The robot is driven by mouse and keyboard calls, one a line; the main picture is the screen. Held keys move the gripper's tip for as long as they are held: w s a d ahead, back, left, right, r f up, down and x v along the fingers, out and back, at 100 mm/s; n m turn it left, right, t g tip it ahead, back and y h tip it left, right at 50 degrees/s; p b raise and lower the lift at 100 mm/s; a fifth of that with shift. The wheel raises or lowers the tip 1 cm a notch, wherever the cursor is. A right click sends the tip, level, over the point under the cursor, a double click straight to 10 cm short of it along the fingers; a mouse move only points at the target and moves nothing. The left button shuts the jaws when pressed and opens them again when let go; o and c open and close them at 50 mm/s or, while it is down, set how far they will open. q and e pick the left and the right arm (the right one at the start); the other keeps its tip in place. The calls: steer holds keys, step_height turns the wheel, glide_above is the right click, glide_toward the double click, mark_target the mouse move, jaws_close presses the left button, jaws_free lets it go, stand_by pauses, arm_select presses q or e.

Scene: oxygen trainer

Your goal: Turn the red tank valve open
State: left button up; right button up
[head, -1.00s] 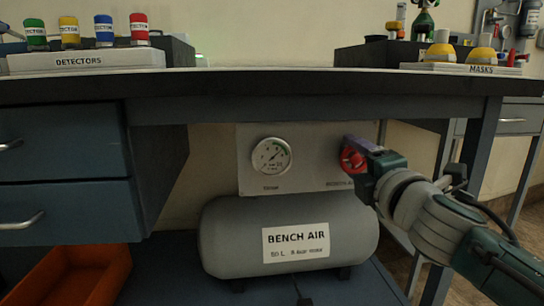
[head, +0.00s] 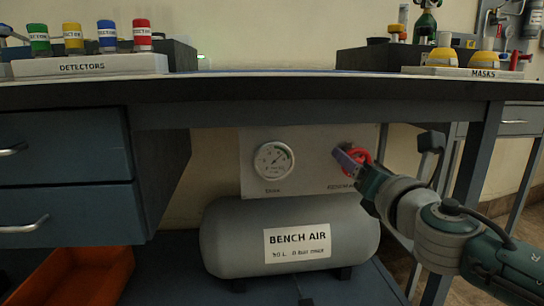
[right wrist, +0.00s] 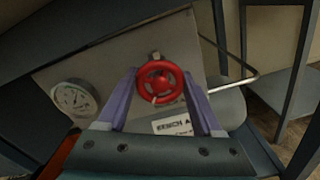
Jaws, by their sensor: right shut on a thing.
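The red tank valve (head: 361,157) is a small handwheel on the grey panel under the bench, right of the gauge. In the right wrist view the red wheel (right wrist: 160,82) shows whole, with spokes and a round hub. My right gripper (head: 350,158) reaches in from the right and is shut on the wheel. Its two purple fingers lie on either side of the wheel's rim in the right wrist view. In the head view the gripper and fingers hide part of the wheel. My left gripper is not in view.
A round gauge (head: 273,160) sits on the same panel. Below lies the grey BENCH AIR tank (head: 224,237). The bench top (head: 270,88) overhangs, with a table leg (head: 474,150) at the right. Drawers (head: 62,150) and an orange bin (head: 95,275) are at the left.

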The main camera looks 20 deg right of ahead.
steer(key=n+p, duration=0.1)
steer(key=n, duration=0.3)
steer(key=shift+r+n, duration=0.1)
steer(key=shift+n, duration=0.2)
steer(key=shift+n+p, duration=0.5)
steer(key=shift+n, duration=1.3)
steer(key=o, duration=1.4)
steer(key=shift+c, duration=0.2)
steer(key=shift+s, duration=0.1)
